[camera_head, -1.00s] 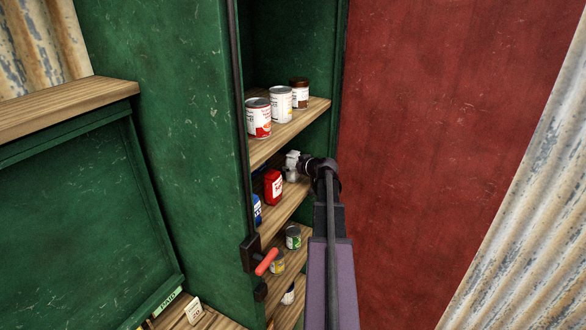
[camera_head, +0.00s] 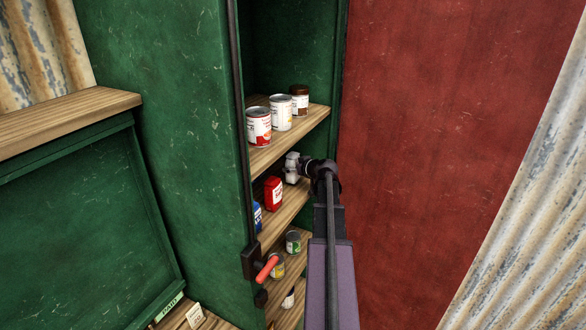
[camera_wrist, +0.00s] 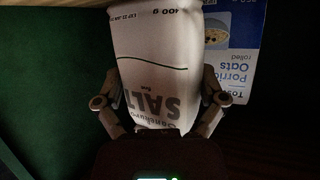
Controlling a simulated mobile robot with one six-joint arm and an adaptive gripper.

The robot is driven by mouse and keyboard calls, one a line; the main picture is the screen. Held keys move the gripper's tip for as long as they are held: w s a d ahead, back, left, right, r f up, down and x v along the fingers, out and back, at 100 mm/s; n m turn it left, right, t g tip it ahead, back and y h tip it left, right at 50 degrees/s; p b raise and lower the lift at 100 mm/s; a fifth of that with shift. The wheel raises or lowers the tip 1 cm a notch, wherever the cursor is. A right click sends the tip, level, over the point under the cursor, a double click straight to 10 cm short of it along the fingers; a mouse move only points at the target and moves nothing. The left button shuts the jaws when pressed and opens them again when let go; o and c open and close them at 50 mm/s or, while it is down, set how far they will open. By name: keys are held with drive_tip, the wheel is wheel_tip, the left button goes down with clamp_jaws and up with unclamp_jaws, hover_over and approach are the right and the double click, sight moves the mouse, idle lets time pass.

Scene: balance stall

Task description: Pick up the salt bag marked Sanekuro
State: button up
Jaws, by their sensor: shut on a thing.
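The white salt bag (camera_wrist: 150,70) fills the middle of the wrist view. Its print appears upside down and reads "Sanekuro SALT" and "400 g". My gripper (camera_wrist: 160,92) has one finger on each side of the bag and is shut on it. In the head view my gripper (camera_head: 304,167) reaches into the middle shelf of the green cabinet, and the pale bag (camera_head: 292,168) shows only in part beside it. I cannot tell whether the bag's base touches the shelf.
A blue and white oats box (camera_wrist: 243,45) stands close beside the bag. A red container (camera_head: 273,193) and a blue one (camera_head: 257,216) are on the same shelf. Cans (camera_head: 259,126) stand on the shelf above. A red-handled lever (camera_head: 266,268) is at the cabinet's front edge.

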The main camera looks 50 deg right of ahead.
drive_tip(key=shift+r+p, duration=0.4)
drive_tip(key=shift+r, duration=0.3)
drive_tip(key=shift+s+a+r, duration=0.1)
drive_tip(key=shift+s+r, duration=0.1)
drive_tip(key=shift+r, duration=0.1)
drive_tip(key=s+a+p, duration=0.1)
drive_tip(key=s+a, duration=0.4)
drive_tip(key=s, duration=0.9)
drive_tip(key=shift+s+a+r, duration=0.2)
drive_tip(key=shift+s+r, duration=0.1)
drive_tip(key=shift+r, duration=0.15)
